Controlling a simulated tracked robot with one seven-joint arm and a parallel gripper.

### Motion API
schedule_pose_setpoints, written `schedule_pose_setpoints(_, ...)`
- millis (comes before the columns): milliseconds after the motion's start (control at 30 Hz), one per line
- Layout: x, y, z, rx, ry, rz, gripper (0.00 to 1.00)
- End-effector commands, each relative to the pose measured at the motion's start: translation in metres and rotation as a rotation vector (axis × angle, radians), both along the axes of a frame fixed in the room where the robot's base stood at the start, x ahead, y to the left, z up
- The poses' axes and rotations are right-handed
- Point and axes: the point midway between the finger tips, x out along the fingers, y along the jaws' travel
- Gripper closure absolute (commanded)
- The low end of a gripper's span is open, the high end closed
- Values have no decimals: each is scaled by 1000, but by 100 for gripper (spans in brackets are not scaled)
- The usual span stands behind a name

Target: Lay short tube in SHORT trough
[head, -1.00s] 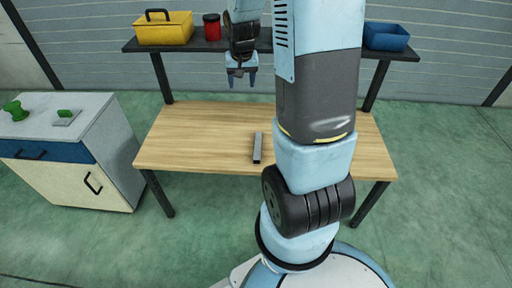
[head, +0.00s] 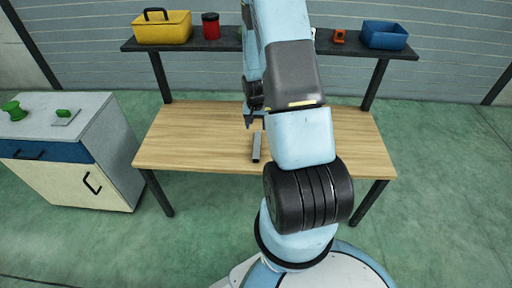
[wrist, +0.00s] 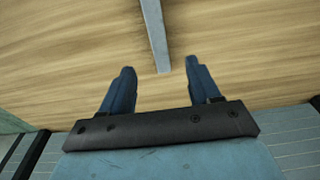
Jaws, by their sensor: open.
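A short grey metal bar or tube (head: 256,147) lies on the wooden table (head: 195,135), left of my arm in the head view. In the wrist view the grey piece (wrist: 154,32) runs from the top edge down to a near end between the lines of my two fingers. My gripper (wrist: 158,73) is open and empty, with blue fingers spread on either side of that end and not touching it. In the head view my gripper (head: 254,120) is just behind the grey piece, partly hidden by my arm. I cannot make out a separate trough.
A dark shelf (head: 222,40) behind the table holds a yellow toolbox (head: 163,28), a red can (head: 211,26), an orange item (head: 339,36) and a blue bin (head: 385,35). A cabinet (head: 60,145) stands left. Most of the tabletop is bare.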

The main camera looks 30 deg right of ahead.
Motion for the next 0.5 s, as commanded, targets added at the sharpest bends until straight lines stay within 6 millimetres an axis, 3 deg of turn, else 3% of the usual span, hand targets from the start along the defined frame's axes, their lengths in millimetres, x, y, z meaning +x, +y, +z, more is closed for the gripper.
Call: schedule_pose_setpoints(500, 6, -4, -66, 0, 1, 1, 38)
